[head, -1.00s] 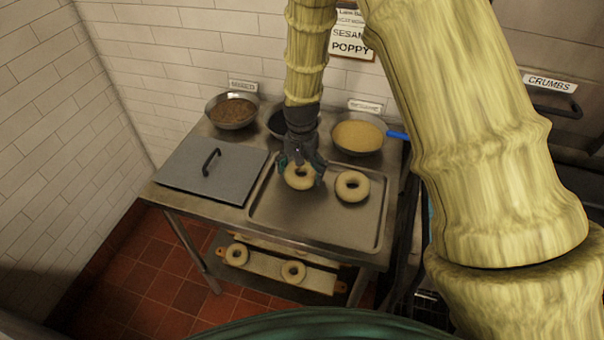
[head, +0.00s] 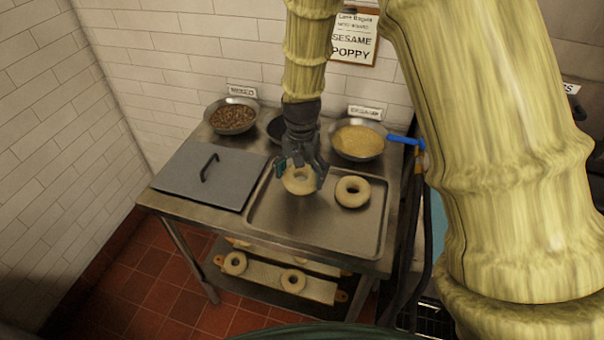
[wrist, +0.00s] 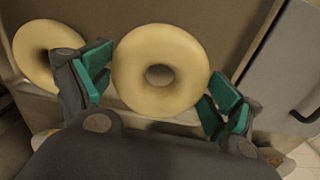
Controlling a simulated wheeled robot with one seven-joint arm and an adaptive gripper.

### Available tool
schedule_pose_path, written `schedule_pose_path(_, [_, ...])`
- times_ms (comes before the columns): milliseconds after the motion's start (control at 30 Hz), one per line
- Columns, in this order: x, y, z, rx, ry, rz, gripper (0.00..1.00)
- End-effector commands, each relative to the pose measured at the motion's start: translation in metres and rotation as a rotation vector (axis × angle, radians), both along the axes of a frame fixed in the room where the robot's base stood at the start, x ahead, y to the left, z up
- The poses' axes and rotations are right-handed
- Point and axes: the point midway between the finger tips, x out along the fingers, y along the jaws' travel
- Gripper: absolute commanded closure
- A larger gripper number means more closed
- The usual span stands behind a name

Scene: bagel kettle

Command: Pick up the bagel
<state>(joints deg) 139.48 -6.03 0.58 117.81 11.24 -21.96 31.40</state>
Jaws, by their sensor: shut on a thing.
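A pale bagel (head: 299,181) is held between the fingers of my gripper (head: 301,172), over the left part of a metal tray (head: 318,242). In the wrist view the same bagel (wrist: 190,97) fills the space between the green finger pads of my gripper (wrist: 158,92), with a pad against each side. It appears lifted a little above the tray. A second bagel (head: 352,191) lies on the tray to the right; it also shows in the wrist view (wrist: 45,52) at the left.
A grey lid (head: 190,180) with a dark handle lies left of the tray. Bowls of brown topping (head: 232,117), dark topping (head: 275,124) and sesame (head: 358,140) stand behind. More bagels (head: 293,280) sit on boards on the lower shelf. The tray's front is clear.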

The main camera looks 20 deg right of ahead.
Motion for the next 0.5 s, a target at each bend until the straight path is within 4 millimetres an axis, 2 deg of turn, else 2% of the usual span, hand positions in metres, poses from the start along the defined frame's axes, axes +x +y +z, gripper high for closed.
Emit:
schedule_pose_path(300, [-0.067, 0.023, 0.005, 0.0, -0.003, 0.001, 0.35])
schedule_pose_path(500, [-0.102, 0.034, 0.009, 0.0, -0.002, 0.001, 0.35])
